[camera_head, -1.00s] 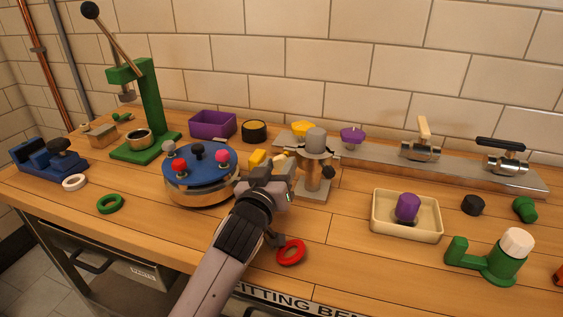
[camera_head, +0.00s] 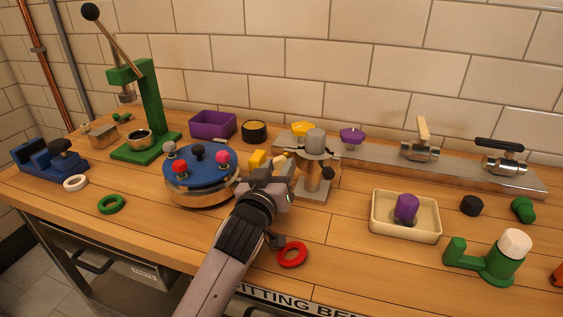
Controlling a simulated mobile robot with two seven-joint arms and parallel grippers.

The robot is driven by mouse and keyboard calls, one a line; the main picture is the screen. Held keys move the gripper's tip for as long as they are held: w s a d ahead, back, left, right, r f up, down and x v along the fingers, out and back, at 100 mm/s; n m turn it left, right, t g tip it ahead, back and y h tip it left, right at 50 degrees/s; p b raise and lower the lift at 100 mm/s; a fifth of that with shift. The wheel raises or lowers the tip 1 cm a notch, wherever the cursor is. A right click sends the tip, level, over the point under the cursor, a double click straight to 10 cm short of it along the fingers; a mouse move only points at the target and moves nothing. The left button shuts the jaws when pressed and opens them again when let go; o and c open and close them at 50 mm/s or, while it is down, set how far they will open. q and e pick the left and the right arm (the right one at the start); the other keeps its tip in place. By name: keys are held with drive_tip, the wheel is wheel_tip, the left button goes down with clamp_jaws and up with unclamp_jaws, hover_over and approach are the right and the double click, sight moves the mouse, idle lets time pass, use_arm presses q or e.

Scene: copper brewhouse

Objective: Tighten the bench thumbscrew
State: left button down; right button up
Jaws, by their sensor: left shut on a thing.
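My left gripper (camera_head: 275,178) reaches in from the bottom and is shut at the front left of a small metal stand (camera_head: 312,190). The thing in its jaws is mostly hidden by the gripper; I take it to be the bench thumbscrew. A yellow block (camera_head: 257,159) and a small cream piece (camera_head: 280,161) show just behind the jaws. I cannot tell how they connect to the held thing. The stand carries a grey cylinder (camera_head: 316,139) on top and a black knob (camera_head: 327,172) at its right. My right gripper is not in view.
A blue-topped round fixture (camera_head: 200,168) stands close left of the gripper. A red ring (camera_head: 292,254) lies in front. Behind is a metal rail (camera_head: 380,162) with yellow and purple knobs and two valves. A cream tray (camera_head: 376,223) stands right. The front middle of the bench is fairly clear.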

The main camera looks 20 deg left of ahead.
use_arm(q)
drive_tip(key=c, duration=0.8)
unclamp_jaws()
drive_tip(key=shift+f, duration=0.1)
